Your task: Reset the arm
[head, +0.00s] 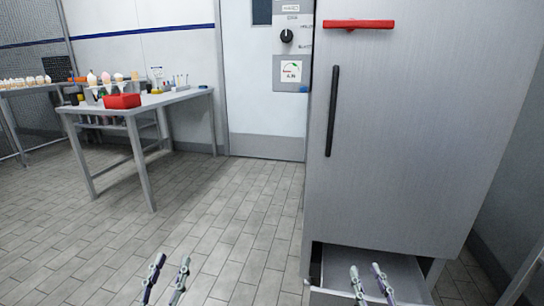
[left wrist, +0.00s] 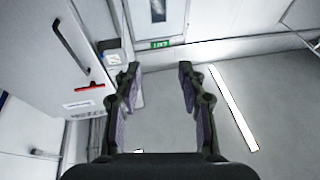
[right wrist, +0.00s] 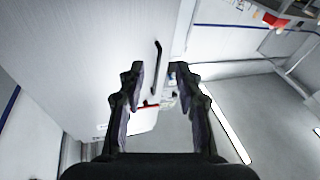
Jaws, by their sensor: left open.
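My left gripper (head: 171,262) is at the bottom of the head view, over the tiled floor. Its two fingers stand apart with nothing between them, as the left wrist view (left wrist: 159,72) also shows. My right gripper (head: 366,269) is at the bottom right, in front of the grey cabinet (head: 420,130) and seen against its pulled-out lower drawer (head: 408,268). Its fingers are apart and empty, as the right wrist view (right wrist: 156,72) also shows. I cannot tell how far it is from the drawer. The arms behind the grippers are out of view.
The cabinet has a black upright handle (head: 332,110) and a red bar (head: 358,24). A metal table (head: 150,101) at the left bears a red container (head: 122,101) and several cones. A door (head: 262,85) stands behind. The floor (head: 215,215) between is clear.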

